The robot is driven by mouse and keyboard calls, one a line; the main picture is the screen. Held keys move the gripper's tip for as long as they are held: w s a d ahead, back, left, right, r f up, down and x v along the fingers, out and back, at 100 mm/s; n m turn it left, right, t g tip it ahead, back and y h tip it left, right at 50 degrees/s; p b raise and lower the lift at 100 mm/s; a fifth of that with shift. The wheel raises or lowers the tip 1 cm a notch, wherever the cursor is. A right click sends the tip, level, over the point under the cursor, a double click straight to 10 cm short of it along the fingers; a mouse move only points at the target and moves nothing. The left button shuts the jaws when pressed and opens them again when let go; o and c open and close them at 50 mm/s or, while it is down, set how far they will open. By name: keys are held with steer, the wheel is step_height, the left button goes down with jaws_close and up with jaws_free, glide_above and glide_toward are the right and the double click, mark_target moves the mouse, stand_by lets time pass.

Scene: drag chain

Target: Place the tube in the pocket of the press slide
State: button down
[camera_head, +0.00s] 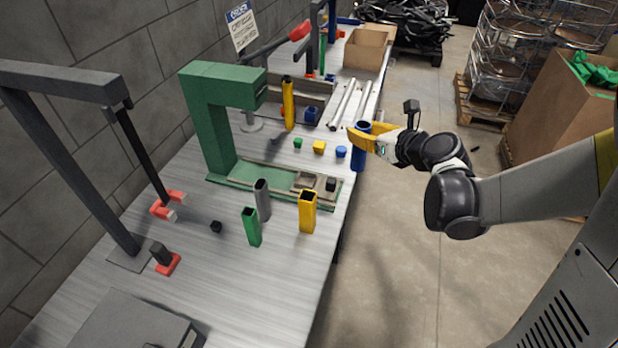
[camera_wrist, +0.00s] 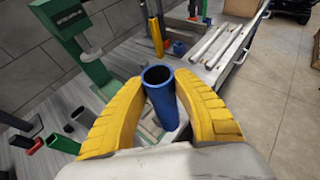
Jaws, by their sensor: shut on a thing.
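My gripper (camera_head: 364,138) is shut on a blue round tube (camera_head: 360,158), which it holds upright with its open end up. The tube also shows between the yellow fingers in the wrist view (camera_wrist: 161,95). It is at the table's right edge, apart from the press; whether its bottom touches anything is unclear. The green press (camera_head: 210,120) stands at the left with a long green base. The press slide (camera_head: 306,180) is at the right end of that base, with a square pocket and a dark block (camera_head: 331,184) beside it. The pocket looks empty.
Grey (camera_head: 262,200), green (camera_head: 251,228) and yellow (camera_head: 307,213) square tubes stand in front of the press base. Small green, yellow and blue pieces (camera_head: 319,147) lie behind it. A taller yellow tube (camera_head: 288,103) and pale rods (camera_head: 350,105) are farther back.

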steer(key=w+a+f+n+g+y, duration=0.1)
steer(key=w+a+n+g+y, duration=0.15)
steer(key=w, duration=0.85)
steer(key=s+a+f+b, duration=0.4)
steer(key=a+f+b, duration=0.1)
steer(key=a+f, duration=0.6)
steer(key=shift+n+t+y+b, duration=0.35)
steer(key=shift+t+y, duration=0.1)
steer(key=shift+f, duration=0.15)
steer(key=shift+f, duration=0.2)
steer(key=c, duration=1.1)
jaws_free()
steer(key=shift+o, duration=0.2)
steer(key=shift+r, duration=0.15)
